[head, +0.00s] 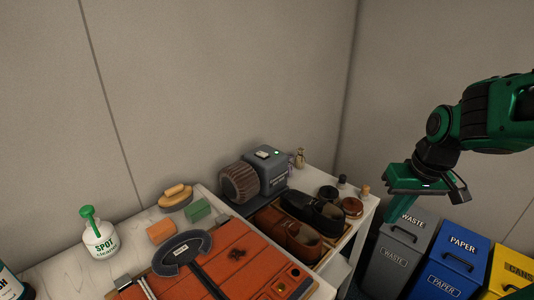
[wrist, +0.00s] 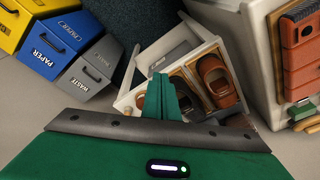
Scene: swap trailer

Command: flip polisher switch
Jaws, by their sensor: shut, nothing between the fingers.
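The polisher (head: 266,170) is a dark grey box with a round brown brush (head: 240,182) on its left side. It stands at the back of the white table against the wall in the head view. A switch (head: 264,153) sits on a light plate on its top, with a small green light beside it. I cannot tell the switch's position. My gripper (head: 400,210) is green, shut and empty, in the air to the right of the table, well apart from the polisher. Its closed fingers (wrist: 160,92) point toward the shoe tray in the wrist view. The polisher cannot be made out there.
A tray of shoes (head: 335,259) lies in front of the polisher, with small jars (head: 352,207) to its right. Waste (head: 393,262) and paper (head: 447,270) bins stand right of the table. Air above the table is clear.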

